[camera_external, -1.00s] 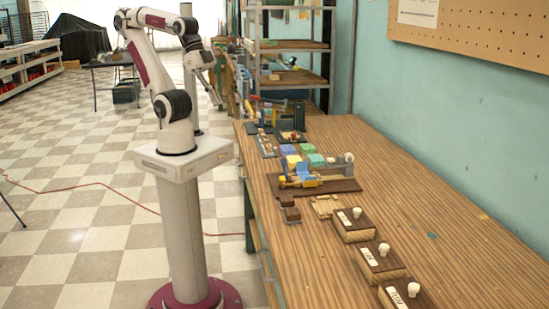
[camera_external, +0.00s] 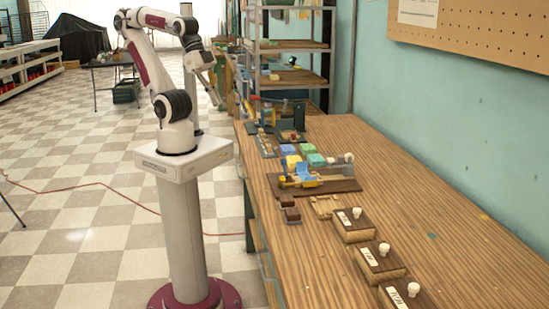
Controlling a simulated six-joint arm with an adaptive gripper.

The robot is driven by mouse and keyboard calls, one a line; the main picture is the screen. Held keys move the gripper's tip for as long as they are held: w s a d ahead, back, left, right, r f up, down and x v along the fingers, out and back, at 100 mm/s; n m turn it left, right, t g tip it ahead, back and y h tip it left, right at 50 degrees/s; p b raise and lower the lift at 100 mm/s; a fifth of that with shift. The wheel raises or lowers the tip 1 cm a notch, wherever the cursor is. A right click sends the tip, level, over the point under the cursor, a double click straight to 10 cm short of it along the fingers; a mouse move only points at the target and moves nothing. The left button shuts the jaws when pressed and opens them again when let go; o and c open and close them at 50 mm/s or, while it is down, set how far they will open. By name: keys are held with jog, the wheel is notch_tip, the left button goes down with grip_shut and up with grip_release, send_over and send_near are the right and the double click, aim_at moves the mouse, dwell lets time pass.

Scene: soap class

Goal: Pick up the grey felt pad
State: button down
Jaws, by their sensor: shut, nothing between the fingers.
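My gripper (camera_external: 216,98) hangs from the wrist at the left of the workbench, small and dark in this view. It is shut and empty, apart from everything on the bench. I cannot make out the grey felt pad with certainty. A flat grey piece (camera_external: 266,146) lies at the far left part of the bench, but it is too small to tell whether it is felt.
The wooden bench (camera_external: 450,240) holds a dark brown board (camera_external: 340,185) with a blue and yellow fixture, and coloured soap-like blocks (camera_external: 307,148) behind it. Three brown boxes with white knobs (camera_external: 378,262) line the front. Shelves (camera_external: 300,76) stand behind. The bench's right side is largely clear.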

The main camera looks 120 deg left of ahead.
dwell(0.3)
jog(key=c, duration=1.6)
grip_release()
jog(key=shift+c, duration=0.2)
jog(key=shift+w, duration=0.1)
